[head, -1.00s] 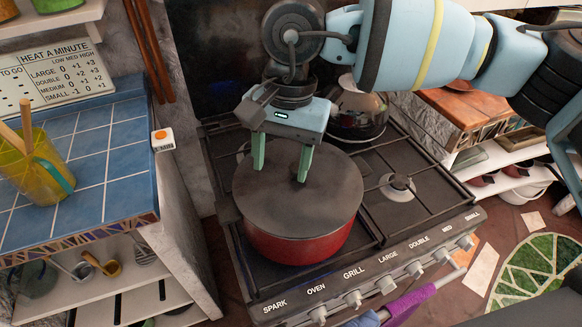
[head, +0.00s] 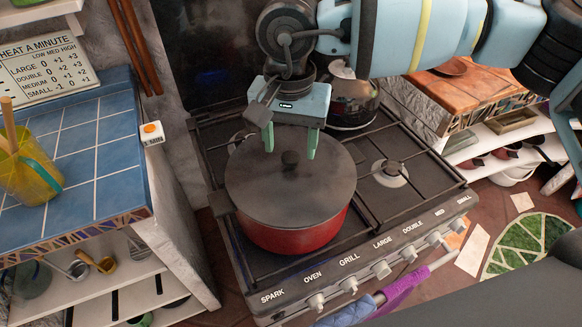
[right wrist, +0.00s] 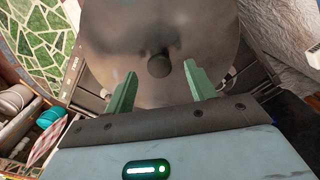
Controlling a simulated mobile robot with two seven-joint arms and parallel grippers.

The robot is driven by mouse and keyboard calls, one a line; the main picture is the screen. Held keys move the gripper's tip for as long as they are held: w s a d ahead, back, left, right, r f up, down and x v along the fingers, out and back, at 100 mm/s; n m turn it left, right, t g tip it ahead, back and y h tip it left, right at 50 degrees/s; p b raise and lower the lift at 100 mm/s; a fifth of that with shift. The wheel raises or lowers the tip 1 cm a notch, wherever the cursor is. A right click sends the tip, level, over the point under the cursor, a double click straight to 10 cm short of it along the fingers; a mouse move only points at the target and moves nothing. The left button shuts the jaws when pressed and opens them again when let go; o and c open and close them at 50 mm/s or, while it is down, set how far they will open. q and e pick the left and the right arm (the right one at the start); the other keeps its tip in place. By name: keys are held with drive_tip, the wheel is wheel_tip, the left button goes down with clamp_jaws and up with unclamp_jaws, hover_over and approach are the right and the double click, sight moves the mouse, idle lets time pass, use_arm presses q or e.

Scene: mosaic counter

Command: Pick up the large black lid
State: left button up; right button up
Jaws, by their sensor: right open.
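The large black lid (head: 268,190) lies on the red pot (head: 290,238) on the stove, with a small round knob (head: 290,158) on top. My right gripper (head: 290,152) is open above the far part of the lid, fingers pointing down. In the head view the knob appears between and just below the two fingertips. In the right wrist view the knob (right wrist: 159,65) lies beyond the two open fingers (right wrist: 157,80), roughly centred between them. Nothing is held. My left gripper is not in view.
A kettle (head: 352,100) stands on the back burner behind the gripper. The front right burner (head: 390,173) is empty. A blue tiled counter (head: 105,145) with a yellow jug (head: 28,172) is at left. A purple cloth (head: 400,292) hangs at the stove front.

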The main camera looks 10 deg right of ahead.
sight(291, 155)
drive_tip(key=shift+d+f, duration=0.1)
drive_tip(key=shift+f, duration=1.8)
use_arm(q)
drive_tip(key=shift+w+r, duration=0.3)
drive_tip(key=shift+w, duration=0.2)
use_arm(e)
drive_tip(key=shift+c, duration=0.4)
drive_tip(key=c, duration=0.7)
clamp_jaws()
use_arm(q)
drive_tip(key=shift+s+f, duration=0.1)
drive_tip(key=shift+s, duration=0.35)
use_arm(e)
drive_tip(key=shift+r, duration=0.1)
drive_tip(key=shift+w, duration=0.1)
